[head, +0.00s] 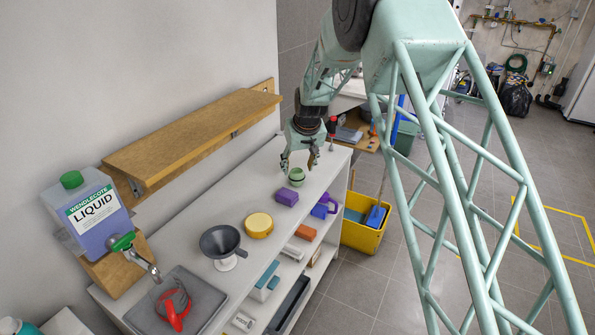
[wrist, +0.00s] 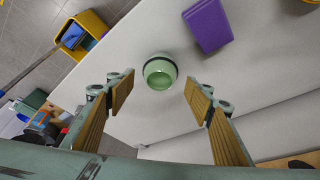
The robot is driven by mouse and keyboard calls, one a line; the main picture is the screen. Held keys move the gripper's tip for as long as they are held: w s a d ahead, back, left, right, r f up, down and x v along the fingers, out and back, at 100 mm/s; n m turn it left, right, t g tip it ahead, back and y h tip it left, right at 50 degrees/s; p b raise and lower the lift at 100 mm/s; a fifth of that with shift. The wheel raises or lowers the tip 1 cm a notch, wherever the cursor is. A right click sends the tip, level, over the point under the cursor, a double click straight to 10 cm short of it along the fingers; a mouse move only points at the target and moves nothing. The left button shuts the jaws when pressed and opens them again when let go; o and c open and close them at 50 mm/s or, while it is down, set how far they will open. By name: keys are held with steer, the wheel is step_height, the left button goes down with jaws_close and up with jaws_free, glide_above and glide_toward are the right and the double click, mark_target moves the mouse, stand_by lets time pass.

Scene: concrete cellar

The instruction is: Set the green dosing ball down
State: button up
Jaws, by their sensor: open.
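The green dosing ball (head: 296,176) is a small round cup with a dark band and an open top. It stands on the white worktop (head: 190,240) towards its far end. In the wrist view the ball (wrist: 160,71) lies beyond the gap between my fingertips, apart from both. My gripper (head: 299,163) is open and empty, pointing down just above the ball. Its wood-coloured finger pads show wide apart in the wrist view (wrist: 158,90).
A purple block (head: 286,197) lies close to the ball, also seen in the wrist view (wrist: 208,24). A wooden shelf (head: 190,140) hangs above the wall side. A yellow bin (head: 362,237) stands on the floor.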

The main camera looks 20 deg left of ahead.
steer(key=v, duration=0.6)
steer(key=shift+r+p, duration=0.3)
steer(key=shift+s, duration=0.15)
stand_by(0.4)
steer(key=shift+d, duration=0.1)
